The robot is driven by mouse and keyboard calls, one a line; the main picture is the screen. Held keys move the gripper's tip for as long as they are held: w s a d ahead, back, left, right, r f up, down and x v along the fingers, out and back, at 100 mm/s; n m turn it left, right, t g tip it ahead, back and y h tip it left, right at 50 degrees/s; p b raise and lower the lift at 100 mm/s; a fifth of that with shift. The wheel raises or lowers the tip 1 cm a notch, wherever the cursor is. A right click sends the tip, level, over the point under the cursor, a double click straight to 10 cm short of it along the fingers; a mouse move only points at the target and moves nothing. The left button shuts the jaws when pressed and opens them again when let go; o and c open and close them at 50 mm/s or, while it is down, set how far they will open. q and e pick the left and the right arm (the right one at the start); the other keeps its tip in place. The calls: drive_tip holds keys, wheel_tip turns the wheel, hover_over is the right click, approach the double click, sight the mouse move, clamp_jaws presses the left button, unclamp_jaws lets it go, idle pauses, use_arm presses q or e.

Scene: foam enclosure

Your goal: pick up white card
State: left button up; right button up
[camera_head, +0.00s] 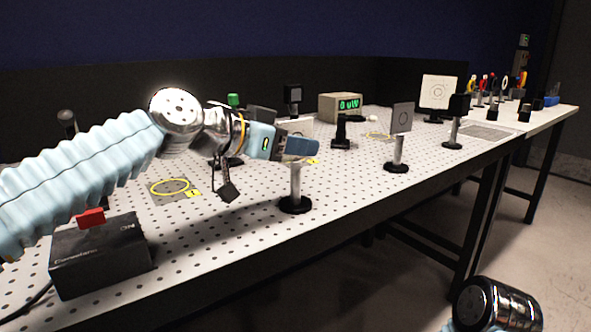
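My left arm reaches in from the left over the perforated table. Its gripper (300,147) points right, in front of a pale card (297,126) on a silver post with a round black base (295,205). The gripper hides the card's lower part. I cannot tell whether the fingers touch it or how far apart they are.
A black box with a red part on top (100,255) sits at the front left. A meter with a green display (341,106) stands at the back. Yellow rings mark the table (170,187). Several small mounts stand along the back. The table's front middle is clear.

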use_arm(q)
clamp_jaws()
idle(1.4)
